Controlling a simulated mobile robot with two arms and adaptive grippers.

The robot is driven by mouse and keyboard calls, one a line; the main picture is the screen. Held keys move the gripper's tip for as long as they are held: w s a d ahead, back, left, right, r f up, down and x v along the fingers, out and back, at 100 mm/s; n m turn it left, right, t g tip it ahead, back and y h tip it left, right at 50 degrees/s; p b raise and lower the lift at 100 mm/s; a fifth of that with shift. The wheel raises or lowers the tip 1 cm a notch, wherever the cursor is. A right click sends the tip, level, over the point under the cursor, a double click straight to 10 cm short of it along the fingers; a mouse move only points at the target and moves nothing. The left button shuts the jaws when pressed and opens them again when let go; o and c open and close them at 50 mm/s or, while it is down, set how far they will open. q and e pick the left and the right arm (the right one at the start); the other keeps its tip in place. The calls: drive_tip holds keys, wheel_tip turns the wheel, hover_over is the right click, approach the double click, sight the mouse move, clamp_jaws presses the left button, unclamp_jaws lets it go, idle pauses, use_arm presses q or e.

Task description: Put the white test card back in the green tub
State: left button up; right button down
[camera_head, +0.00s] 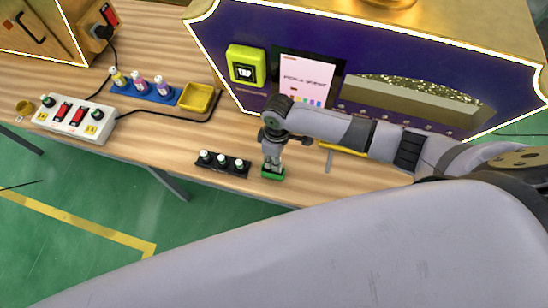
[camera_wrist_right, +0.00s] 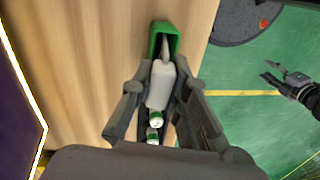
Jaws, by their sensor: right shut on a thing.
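The green tub (camera_head: 272,174) stands near the front edge of the wooden table; it also shows in the right wrist view (camera_wrist_right: 155,36). My right gripper (camera_head: 272,154) is directly above the tub, pointing down. In the wrist view the white test card (camera_wrist_right: 160,86) is between the fingers of this gripper (camera_wrist_right: 162,92), which are shut on it. The card's narrow far end reaches to the tub's dark opening; how deep it goes inside cannot be told. My left gripper (camera_wrist_right: 286,80) is in the wrist view at the right, empty over the green floor, with its fingers apart.
A black rack (camera_head: 222,166) of several green-capped vials stands just left of the tub. Farther back are a yellow tray (camera_head: 199,97), a blue bottle stand (camera_head: 146,91) and a switch box (camera_head: 75,119). The purple machine (camera_head: 222,45) stands behind.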

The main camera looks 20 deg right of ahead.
drive_tip(key=c, duration=1.5)
unclamp_jaws()
drive_tip(key=shift+o, duration=0.7)
drive_tip(key=o, duration=0.5)
drive_tip(key=shift+r+p, duration=0.95)
drive_tip(key=shift+p, duration=0.25)
drive_tip(key=shift+r, duration=0.1)
